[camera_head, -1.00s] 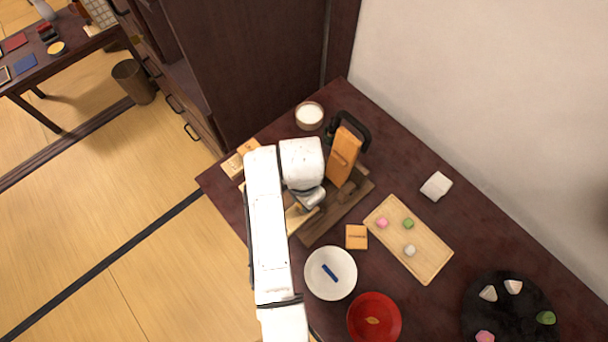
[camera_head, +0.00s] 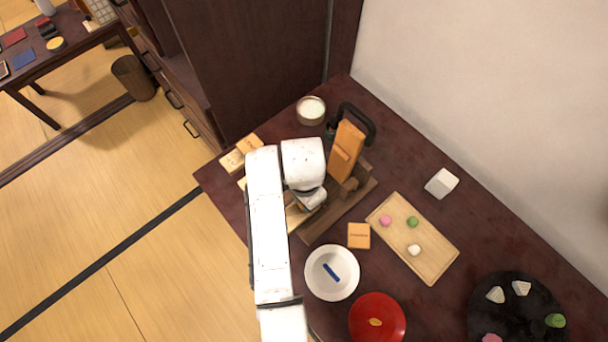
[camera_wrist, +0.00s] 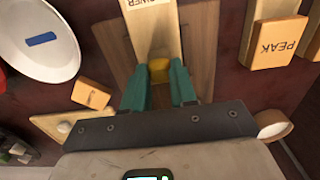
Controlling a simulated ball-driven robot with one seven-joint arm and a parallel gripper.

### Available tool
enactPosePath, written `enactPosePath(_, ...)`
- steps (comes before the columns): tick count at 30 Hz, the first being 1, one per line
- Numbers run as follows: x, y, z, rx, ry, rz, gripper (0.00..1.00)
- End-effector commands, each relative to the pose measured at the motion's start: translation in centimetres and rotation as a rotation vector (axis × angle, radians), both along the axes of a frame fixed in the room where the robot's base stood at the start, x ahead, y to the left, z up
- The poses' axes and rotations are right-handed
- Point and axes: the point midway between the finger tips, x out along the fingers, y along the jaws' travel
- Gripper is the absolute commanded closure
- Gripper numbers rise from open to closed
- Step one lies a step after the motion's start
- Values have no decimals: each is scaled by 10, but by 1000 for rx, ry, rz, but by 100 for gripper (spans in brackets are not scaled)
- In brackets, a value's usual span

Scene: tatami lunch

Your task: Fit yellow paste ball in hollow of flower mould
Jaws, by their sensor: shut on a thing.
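In the wrist view, a yellow paste ball (camera_wrist: 159,70) sits between the teal fingertips of my gripper (camera_wrist: 160,84), which is shut on it. The pale wooden flower mould (camera_wrist: 152,28), its lettering partly cut off, lies directly beyond the ball, at the top of the view. The ball is at the near end of this mould. I cannot tell whether it touches the mould, and the hollow is not visible. In the head view, my gripper (camera_head: 312,198) is mostly hidden by my arm and the ball is hidden. Part of the pale mould (camera_head: 296,216) shows beside it.
A PEAK mould (camera_wrist: 274,42) lies to the right in the wrist view. A white bowl (camera_head: 316,290), red bowl (camera_head: 358,325) and wooden tray (camera_head: 432,268) with small sweets stand nearby.

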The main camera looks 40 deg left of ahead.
Motion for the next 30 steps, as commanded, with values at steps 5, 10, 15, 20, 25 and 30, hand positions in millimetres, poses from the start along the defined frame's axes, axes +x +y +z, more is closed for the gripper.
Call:
enactPosePath(5,0,0,-3,0,0,0,100)
enactPosePath(10,0,0,-6,0,0,0,100)
enactPosePath(15,0,0,-9,-1,0,0,100)
enactPosePath(20,0,0,-10,-1,0,0,100)
enactPosePath(25,0,0,-10,-1,0,0,100)
enactPosePath(30,0,0,-10,0,0,0,62)
